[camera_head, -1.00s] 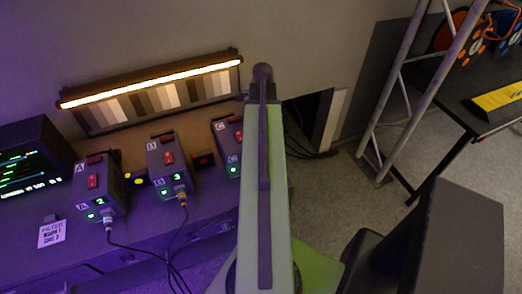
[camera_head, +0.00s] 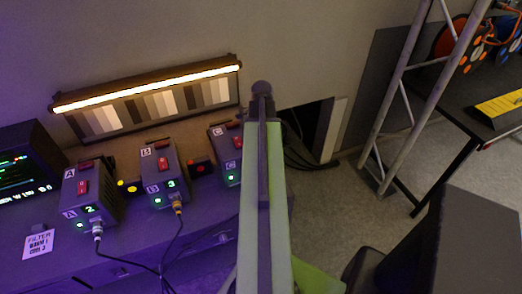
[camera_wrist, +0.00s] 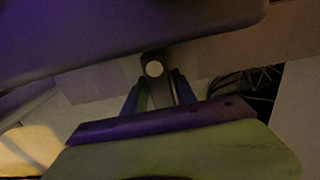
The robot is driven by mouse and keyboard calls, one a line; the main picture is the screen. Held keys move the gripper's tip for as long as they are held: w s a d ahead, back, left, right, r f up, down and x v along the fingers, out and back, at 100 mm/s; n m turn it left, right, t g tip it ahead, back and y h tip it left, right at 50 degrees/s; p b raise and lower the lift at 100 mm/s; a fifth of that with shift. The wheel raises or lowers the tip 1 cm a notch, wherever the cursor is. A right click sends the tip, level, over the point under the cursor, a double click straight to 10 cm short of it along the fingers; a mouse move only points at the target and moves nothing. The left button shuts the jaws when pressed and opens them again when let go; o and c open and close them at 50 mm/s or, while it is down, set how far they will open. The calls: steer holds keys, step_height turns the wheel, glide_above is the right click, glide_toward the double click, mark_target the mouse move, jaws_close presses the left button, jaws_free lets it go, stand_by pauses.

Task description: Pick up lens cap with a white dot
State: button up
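In the wrist view, a round white dot (camera_wrist: 154,69) shows on a small dark piece just beyond my gripper (camera_wrist: 158,80). It looks like the lens cap with a white dot, but the dark surround is too dim to make out its outline. My gripper's two bluish fingers stand apart, one on each side below the dot. I see no clear contact between the fingers and the dark piece. In the head view, my arm reaches up the middle and hides the fingers; no lens cap can be made out there.
A desk holds boxes A (camera_head: 90,195), B (camera_head: 160,175) and C (camera_head: 226,152), with cables at the front. A monitor (camera_head: 28,165) is at left and a lit strip (camera_head: 150,85) behind. A truss (camera_head: 410,90) and black table (camera_head: 450,90) stand right. A dark wall opening (camera_head: 305,125) lies between.

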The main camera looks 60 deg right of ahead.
jaws_close()
steer(key=shift+r, duration=0.25)
step_height(320, 180, up, 5)
steer(key=p, duration=0.5)
steer(key=shift+f, duration=0.1)
steer(key=s+d+r+p, duration=0.1)
steer(key=s+r+p, duration=0.4)
steer(key=s, duration=0.6)
steer(key=shift+s+d+r+p, duration=0.2)
steer(key=shift+s+r+p, duration=0.05)
steer(key=shift+p, duration=0.15)
